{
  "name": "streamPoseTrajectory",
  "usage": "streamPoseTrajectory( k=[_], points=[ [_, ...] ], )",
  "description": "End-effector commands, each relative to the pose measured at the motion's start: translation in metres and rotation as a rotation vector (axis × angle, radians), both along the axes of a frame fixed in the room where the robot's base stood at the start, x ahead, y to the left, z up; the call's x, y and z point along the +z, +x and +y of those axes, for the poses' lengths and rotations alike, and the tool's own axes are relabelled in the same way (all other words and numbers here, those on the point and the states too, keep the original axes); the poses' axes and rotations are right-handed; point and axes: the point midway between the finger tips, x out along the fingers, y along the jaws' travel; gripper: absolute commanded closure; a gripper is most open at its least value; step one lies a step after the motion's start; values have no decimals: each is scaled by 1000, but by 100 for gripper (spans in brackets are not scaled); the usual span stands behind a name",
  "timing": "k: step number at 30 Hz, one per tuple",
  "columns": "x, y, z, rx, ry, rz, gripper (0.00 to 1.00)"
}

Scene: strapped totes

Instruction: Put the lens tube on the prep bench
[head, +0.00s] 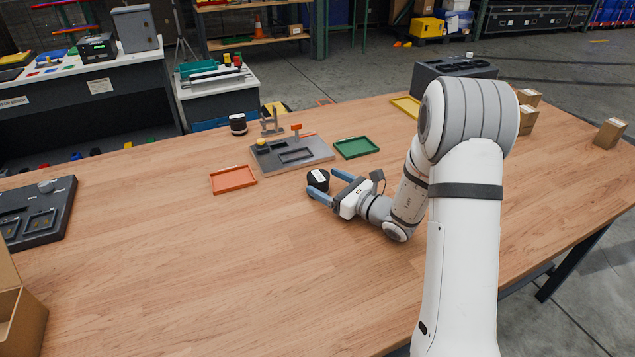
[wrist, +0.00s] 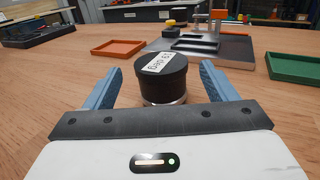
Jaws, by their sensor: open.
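A short black cylinder with a white label on top (head: 317,179), apparently the lens tube, stands upright on the wooden table. In the wrist view the cylinder (wrist: 161,77) shows a silvery base band; its label is not legible to me. My gripper (head: 325,182) is open, low over the table, with its blue fingers on either side of the cylinder. In the wrist view my gripper (wrist: 158,75) shows gaps between both fingers and the cylinder. A similar black cylinder with a white label (head: 238,125) stands farther back. I cannot tell which surface is the prep bench.
An orange tray (head: 233,187), a grey fixture board (head: 315,158) and a green tray (head: 357,153) lie behind the cylinder. A dark grey fixture (head: 40,222) is at left. Cardboard boxes (head: 610,133) stand at right. A white-topped bench (head: 75,75) stands beyond the table. The table's middle is clear.

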Motion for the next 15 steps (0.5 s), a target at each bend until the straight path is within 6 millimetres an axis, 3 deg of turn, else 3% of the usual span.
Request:
streamPoseTrajectory(
  k=[6,15],
  points=[
    [3,23,22,4,-1,-1,21],
    [2,27,27,3,-1,-1,21]
  ],
)
